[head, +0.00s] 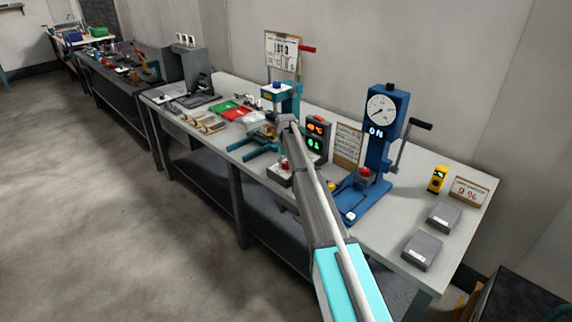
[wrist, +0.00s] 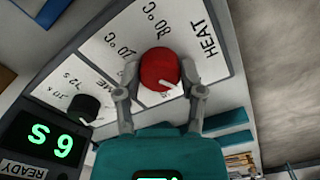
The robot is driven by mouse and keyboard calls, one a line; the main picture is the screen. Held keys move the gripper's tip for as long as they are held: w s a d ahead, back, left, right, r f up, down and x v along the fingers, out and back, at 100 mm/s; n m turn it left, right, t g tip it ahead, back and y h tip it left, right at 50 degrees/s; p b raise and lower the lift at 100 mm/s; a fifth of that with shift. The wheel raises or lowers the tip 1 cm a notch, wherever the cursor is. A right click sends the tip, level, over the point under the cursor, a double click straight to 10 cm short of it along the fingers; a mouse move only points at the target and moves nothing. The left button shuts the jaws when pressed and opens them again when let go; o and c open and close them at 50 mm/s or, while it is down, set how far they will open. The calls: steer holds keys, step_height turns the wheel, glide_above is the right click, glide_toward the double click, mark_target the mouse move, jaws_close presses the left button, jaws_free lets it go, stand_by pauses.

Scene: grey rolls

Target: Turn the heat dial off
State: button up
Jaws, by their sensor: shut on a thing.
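The red round heat dial (wrist: 160,69) is on a white panel marked HEAT (wrist: 209,40), in the wrist view. Its white pointer shows on the lower right of the knob, towards lettering partly hidden by the knob and finger. A mark of 80 °C and another temperature mark stand above it. My gripper (wrist: 161,82) is shut on the dial, one grey finger on each side. In the head view my arm reaches over the bench to the teal press (head: 291,97); the dial is not clear there.
A black knob (wrist: 84,107) with second marks and a green display (wrist: 43,140) sit left of the dial. In the head view a blue press with a gauge (head: 382,107) stands right of my arm. A red and green display box (head: 316,138) is close beside it.

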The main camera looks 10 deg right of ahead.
mark_target(286, 163)
steer(key=shift+n, duration=0.4)
steer(key=o, duration=1.2)
steer(key=shift+c, duration=0.2)
steer(key=shift+m, duration=0.5)
steer(key=m, duration=1)
steer(key=shift+m, duration=0.4)
steer(key=shift+r, duration=0.25)
step_height(286, 163, up, 14)
steer(key=p, duration=1.4)
steer(key=s+f+n+b, duration=0.2)
steer(key=s+f+n, duration=0.1)
steer(key=s, duration=1.3)
steer(key=s+f+n+b, duration=0.3)
steer(key=s, duration=1.2)
steer(key=shift+s+n, duration=0.4)
